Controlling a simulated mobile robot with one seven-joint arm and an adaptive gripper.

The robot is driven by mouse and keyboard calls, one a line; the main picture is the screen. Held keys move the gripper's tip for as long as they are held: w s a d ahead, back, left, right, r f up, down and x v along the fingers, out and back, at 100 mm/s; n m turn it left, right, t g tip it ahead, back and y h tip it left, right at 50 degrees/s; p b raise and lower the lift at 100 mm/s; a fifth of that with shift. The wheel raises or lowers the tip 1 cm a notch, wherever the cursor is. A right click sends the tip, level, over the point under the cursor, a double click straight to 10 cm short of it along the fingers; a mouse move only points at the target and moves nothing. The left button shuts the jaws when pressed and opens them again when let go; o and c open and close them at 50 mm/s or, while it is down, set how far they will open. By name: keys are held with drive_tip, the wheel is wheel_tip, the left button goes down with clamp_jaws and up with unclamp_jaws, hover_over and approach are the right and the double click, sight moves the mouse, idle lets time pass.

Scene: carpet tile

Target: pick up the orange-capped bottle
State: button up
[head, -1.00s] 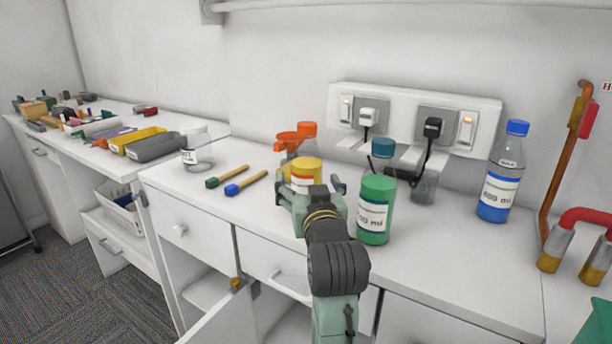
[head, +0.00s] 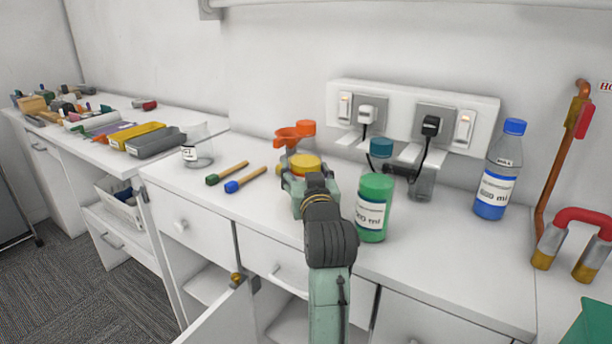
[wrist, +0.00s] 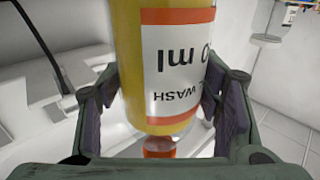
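The orange-capped bottle has a yellow lower part (head: 305,165), a clear upper part and an orange cap (head: 306,128). It stands upright on the white counter, behind my gripper (head: 309,184). In the wrist view its yellow body (wrist: 130,60) with an orange-striped white label, upside down there, fills the middle. Its orange cap also shows at the bottom of that view (wrist: 160,146). My gripper's fingers (wrist: 168,90) are spread, one on each side of the bottle. They lie close to its sides; I cannot tell whether they touch. My gripper hides the bottle's lower part in the head view.
A green bottle (head: 375,190) with a teal cap stands close to the right of my gripper. A blue-capped bottle (head: 495,182) stands farther right. Green and blue-tipped sticks (head: 228,172) and a clear jar (head: 198,150) lie left. A socket panel (head: 400,100) is behind.

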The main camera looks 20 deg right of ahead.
drive_tip(key=c, duration=1.1)
drive_tip(key=shift+c, duration=0.2)
drive_tip(key=shift+r, duration=0.2)
